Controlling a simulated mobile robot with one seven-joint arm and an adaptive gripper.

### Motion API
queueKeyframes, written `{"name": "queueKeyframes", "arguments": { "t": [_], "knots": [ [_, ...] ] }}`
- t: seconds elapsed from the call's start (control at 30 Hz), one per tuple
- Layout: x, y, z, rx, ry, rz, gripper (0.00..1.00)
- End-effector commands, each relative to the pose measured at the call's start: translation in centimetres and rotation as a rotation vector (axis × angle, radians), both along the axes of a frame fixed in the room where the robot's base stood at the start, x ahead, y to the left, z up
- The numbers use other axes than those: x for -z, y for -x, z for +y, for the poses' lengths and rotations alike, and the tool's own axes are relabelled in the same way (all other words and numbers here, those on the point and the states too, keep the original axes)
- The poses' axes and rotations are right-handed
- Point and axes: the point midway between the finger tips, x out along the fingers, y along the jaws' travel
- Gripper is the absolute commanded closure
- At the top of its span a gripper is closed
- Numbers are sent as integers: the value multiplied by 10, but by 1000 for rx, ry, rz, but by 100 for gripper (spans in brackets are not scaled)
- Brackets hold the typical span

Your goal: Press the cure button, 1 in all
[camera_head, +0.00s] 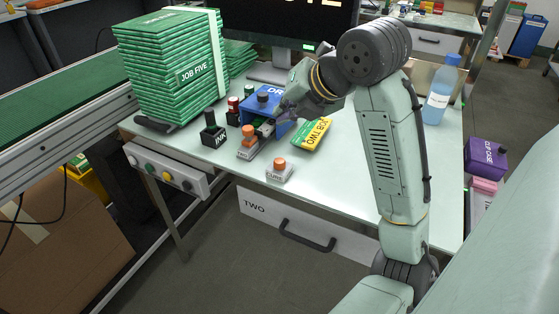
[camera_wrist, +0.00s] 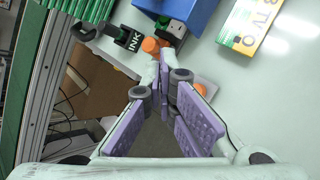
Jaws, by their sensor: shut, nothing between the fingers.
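The cure button is an orange cap on a small pale box (camera_head: 279,171) near the table's front edge, with CURE on its front. In the wrist view an orange cap (camera_wrist: 200,88), likely the same one, shows partly behind my right finger. A second orange-capped box (camera_head: 248,144) stands just left and behind; its label is too small to read. My gripper (camera_head: 267,128) is shut and empty, by this second box and up and left of the cure button. In the wrist view my fingertips (camera_wrist: 163,58) are together just below the second orange cap (camera_wrist: 150,45).
A black INK block (camera_head: 213,132) stands to the left. A blue bin (camera_head: 262,107) and a yellow-green JOB TWO box (camera_head: 313,134) are behind. A green JOB FIVE stack (camera_head: 172,65) rises at the back left. The tabletop right of the cure button is clear.

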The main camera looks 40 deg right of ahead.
Motion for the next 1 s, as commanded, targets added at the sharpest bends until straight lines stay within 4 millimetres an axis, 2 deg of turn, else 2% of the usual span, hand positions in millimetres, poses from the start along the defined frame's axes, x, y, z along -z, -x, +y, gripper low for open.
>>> {"name": "queueKeyframes", "arguments": {
  "t": [0.5, 0.67, 1.0],
  "knots": [
    [73, 0, 0, 0, -1, -1, 100],
    [79, 0, 0, 1, 0, -1, 100],
    [79, 0, 0, 1, -1, 0, 100]
  ]
}}
